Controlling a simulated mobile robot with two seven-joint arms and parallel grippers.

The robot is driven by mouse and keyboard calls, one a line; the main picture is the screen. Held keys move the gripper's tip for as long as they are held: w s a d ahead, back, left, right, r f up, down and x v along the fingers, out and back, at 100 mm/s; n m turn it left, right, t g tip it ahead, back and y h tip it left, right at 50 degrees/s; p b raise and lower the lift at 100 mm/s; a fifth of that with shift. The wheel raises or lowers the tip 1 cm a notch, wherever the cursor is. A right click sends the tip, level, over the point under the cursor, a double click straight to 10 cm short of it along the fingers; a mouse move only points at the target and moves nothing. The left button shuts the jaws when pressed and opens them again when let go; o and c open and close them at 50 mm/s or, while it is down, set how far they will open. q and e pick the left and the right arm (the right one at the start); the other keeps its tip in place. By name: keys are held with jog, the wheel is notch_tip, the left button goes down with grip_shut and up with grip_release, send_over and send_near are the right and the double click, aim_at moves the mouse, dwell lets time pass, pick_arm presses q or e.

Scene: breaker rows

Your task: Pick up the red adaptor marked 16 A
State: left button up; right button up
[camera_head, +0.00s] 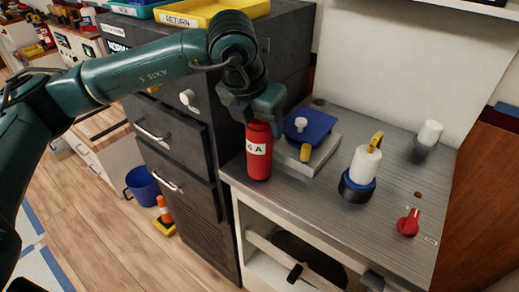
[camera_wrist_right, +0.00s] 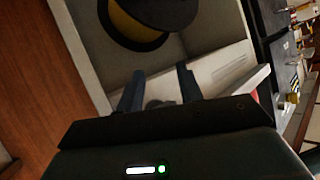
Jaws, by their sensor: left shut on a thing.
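The red adaptor (camera_head: 258,165) is a red cylinder with a white label; "6 A" shows, and the rest of the marking is turned out of sight. It is upright at the left front of the metal worktop (camera_head: 390,208). My left gripper (camera_head: 257,112) comes down from above and is shut on its top, which the fingers hide. I cannot tell whether its base touches the worktop. My right gripper (camera_wrist_right: 160,88) shows in the right wrist view, its two fingers apart with nothing between them.
Behind the adaptor are a blue block (camera_head: 312,125) with a white knob and a small yellow cylinder (camera_head: 306,152). A white-and-black device (camera_head: 360,170), a red knob (camera_head: 409,223) and a white-topped cylinder (camera_head: 429,134) stand to the right. A dark drawer cabinet (camera_head: 178,145) borders the left.

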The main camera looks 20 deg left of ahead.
pick_arm(q)
grip_shut()
dwell(0.3)
